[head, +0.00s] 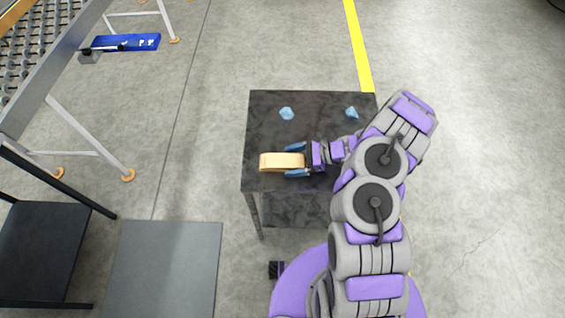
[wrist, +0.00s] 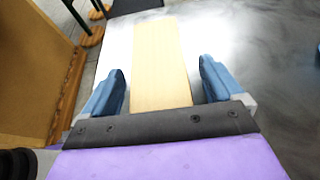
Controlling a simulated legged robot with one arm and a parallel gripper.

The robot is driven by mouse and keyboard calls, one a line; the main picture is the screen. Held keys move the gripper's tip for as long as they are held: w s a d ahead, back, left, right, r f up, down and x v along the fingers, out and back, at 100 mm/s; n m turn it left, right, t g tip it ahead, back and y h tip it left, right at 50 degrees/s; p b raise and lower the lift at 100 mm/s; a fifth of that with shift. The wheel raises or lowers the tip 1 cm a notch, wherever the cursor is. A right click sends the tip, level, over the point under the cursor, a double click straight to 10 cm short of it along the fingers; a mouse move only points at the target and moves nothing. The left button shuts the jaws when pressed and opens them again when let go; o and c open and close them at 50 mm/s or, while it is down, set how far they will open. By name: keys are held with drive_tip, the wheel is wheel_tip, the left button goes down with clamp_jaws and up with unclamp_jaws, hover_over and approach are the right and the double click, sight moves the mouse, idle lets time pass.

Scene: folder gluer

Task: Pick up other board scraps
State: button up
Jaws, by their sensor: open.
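A light tan block-like piece (head: 281,161), perhaps a board scrap, lies near the left edge of a dark table. My gripper (head: 296,160) is at its right end, with blue fingers apart on either side of it. In the wrist view the tan piece (wrist: 160,65) lies lengthwise between the open fingers (wrist: 162,82), with a gap on both sides. Its near end is close to the gripper's palm. Two small light-blue crumpled pieces (head: 287,113) and (head: 352,112) lie farther back on the table.
The dark table (head: 318,108) has bare room between the blue pieces. A roller conveyor (head: 50,75) with a blue panel (head: 128,42) stands at the left. A grey mat or plate (head: 165,265) and a black stand (head: 45,245) are at lower left.

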drive_tip(key=shift+a+f, duration=0.15)
drive_tip(key=shift+a, duration=0.25)
drive_tip(key=shift+d, duration=0.75)
drive_tip(key=shift+c, duration=0.7)
drive_tip(key=shift+d, duration=0.45)
drive_tip(key=c, duration=0.3)
drive_tip(key=shift+a, duration=1)
drive_tip(key=c, duration=0.6)
drive_tip(key=shift+d, duration=0.1)
